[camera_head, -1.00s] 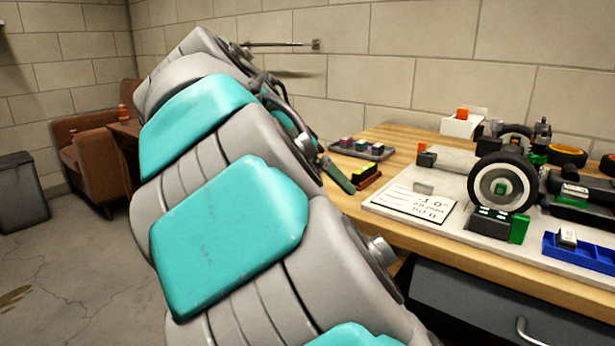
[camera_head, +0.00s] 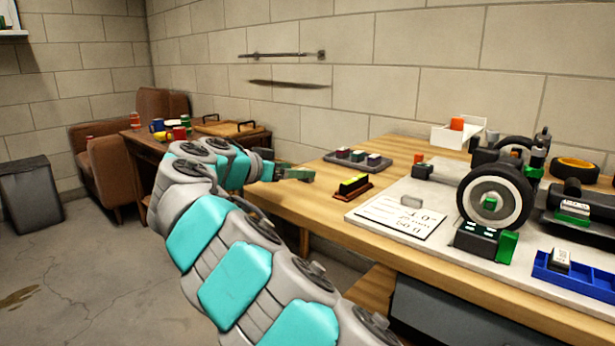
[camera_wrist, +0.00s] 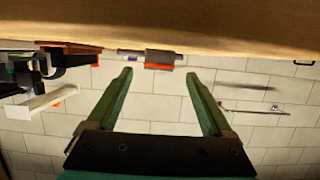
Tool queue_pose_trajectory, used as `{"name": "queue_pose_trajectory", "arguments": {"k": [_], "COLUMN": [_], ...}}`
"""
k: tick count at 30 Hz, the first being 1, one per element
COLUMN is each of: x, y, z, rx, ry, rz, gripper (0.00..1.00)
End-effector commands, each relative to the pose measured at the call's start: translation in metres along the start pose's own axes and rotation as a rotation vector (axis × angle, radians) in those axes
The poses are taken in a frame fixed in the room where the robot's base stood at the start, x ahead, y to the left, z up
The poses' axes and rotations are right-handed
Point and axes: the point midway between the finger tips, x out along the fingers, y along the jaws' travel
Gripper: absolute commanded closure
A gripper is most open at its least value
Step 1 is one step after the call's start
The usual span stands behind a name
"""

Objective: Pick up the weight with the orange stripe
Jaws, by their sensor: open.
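A dark tray (camera_head: 336,159) on the wooden table holds small dark weights with coloured tops. The left one has a reddish-orange top (camera_head: 343,152). In the wrist view, which is upside down, a grey block with an orange stripe (camera_wrist: 159,58) shows beyond the fingertips, between them in the picture. It is probably that left weight. My gripper (camera_head: 312,174) is open and empty, low over the table to the left of and in front of the tray. Its two green fingers (camera_wrist: 160,78) are spread apart and do not touch the block.
A red-brown holder (camera_head: 339,192) with a yellow-and-black piece stands right of my gripper. Farther right are a paper card (camera_head: 397,217), a car wheel (camera_head: 494,196), a white box (camera_head: 448,137) and a blue tray (camera_head: 570,276). A block wall (camera_head: 400,60) stands behind the table.

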Motion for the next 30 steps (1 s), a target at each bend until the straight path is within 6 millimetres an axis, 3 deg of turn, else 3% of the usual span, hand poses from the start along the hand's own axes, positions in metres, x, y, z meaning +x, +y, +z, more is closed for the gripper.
{"name": "queue_pose_trajectory", "arguments": {"k": [9, 17, 30], "x": [0.044, 0.047, 0.046], "y": [0.003, 0.002, 0.002], "z": [0.007, 0.006, 0.006], "rx": [-0.001, -0.001, -0.001], "ry": [-0.004, -0.002, -0.002], "rz": [0.005, 0.003, 0.002], "gripper": [0.15, 0.15, 0.65]}}
